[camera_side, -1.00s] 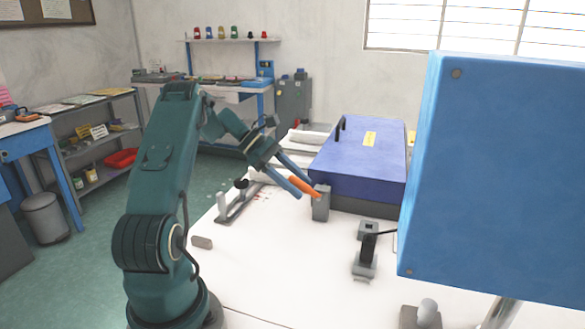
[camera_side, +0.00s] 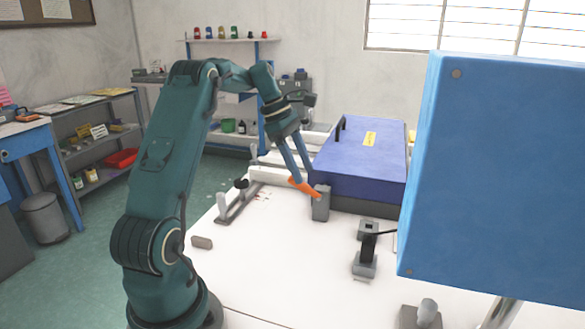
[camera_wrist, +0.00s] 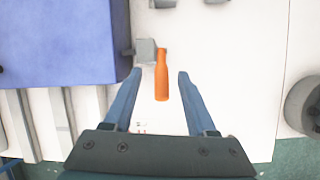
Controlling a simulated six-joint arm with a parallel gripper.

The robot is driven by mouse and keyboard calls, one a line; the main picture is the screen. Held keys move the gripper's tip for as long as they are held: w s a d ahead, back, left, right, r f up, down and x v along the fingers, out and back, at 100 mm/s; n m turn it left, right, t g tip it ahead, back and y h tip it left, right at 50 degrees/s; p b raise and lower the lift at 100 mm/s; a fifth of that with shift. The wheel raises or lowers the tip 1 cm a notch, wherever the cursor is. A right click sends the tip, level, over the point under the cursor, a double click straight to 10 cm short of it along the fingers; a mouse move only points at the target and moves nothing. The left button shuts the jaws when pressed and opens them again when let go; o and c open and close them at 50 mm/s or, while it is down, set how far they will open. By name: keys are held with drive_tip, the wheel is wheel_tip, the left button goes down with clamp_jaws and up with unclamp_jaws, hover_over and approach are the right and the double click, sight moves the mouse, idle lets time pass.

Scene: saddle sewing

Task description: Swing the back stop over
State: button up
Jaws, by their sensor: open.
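The back stop shows as an orange bottle-shaped handle (camera_side: 310,191) reaching out from a small grey block (camera_side: 321,206) near the front left corner of the blue machine bed. In the wrist view the handle (camera_wrist: 161,78) lies between my two blue fingers, with clear gaps on both sides. The grey block (camera_wrist: 146,51) is just beyond it, to the left. My gripper (camera_side: 304,178) is open and points steeply down at the handle. In the side view the fingers partly cover the handle's outer end.
The blue box-like bed (camera_side: 365,155) stands right behind the block. A grey rail with a black knob (camera_side: 240,185) lies to the left. A small grey fixture (camera_side: 366,250) stands front right. A large blue panel (camera_side: 495,170) fills the right. The white tabletop in front is mostly clear.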

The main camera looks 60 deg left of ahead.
drive_tip(key=v, duration=0.3)
drive_tip(key=shift+w+d+r, duration=0.1)
drive_tip(key=shift+d+r, duration=0.05)
drive_tip(key=d+r+m+y, duration=0.1)
drive_tip(key=d+r+m, duration=0.6)
drive_tip(key=d, duration=0.7)
drive_tip(key=s+d+m+t+y, duration=0.1)
drive_tip(key=s+d+m, duration=0.9)
drive_tip(key=s, duration=0.1)
drive_tip(key=shift+d+f+t, duration=0.3)
drive_tip(key=shift+d+f, duration=0.1)
drive_tip(key=shift+f, duration=0.05)
drive_tip(key=s+f+m+y, duration=0.1)
drive_tip(key=s+f+m, duration=0.3)
drive_tip(key=m, duration=0.4)
drive_tip(key=shift+a+f, duration=0.15)
drive_tip(key=shift+f, duration=0.75)
